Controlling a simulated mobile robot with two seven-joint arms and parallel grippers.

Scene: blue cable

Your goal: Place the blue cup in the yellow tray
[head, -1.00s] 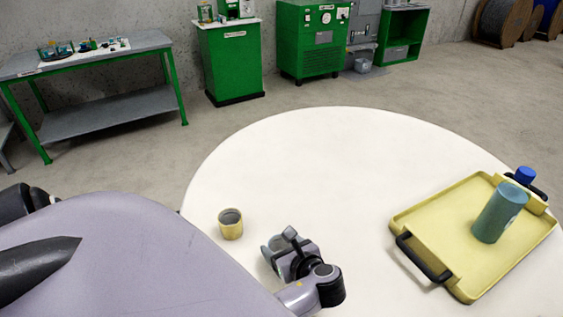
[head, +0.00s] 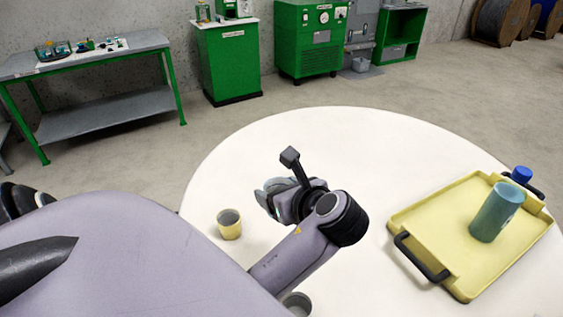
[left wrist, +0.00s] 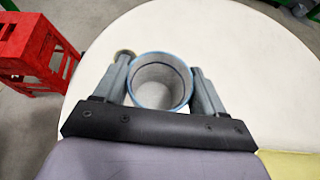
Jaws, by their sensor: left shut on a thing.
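A cup with a blue rim and a pale grey inside (left wrist: 161,82) stands between the two fingers of my left gripper (left wrist: 163,88) in the left wrist view. The gripper is shut on it. In the head view my left gripper (head: 266,196) is above the left part of the white table, and the held cup is mostly hidden there. The yellow tray (head: 432,235) lies on the right of the table, well apart from the gripper. Its edge also shows at the lower right in the left wrist view (left wrist: 291,166). My right gripper is not in view.
A teal cylinder (head: 495,212) stands in the tray, with a small blue object (head: 521,174) by its far handle. A yellow cup (head: 229,226) stands left of my gripper. A round grey rim (head: 297,301) shows partly below my arm. The middle of the table (head: 370,160) is clear.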

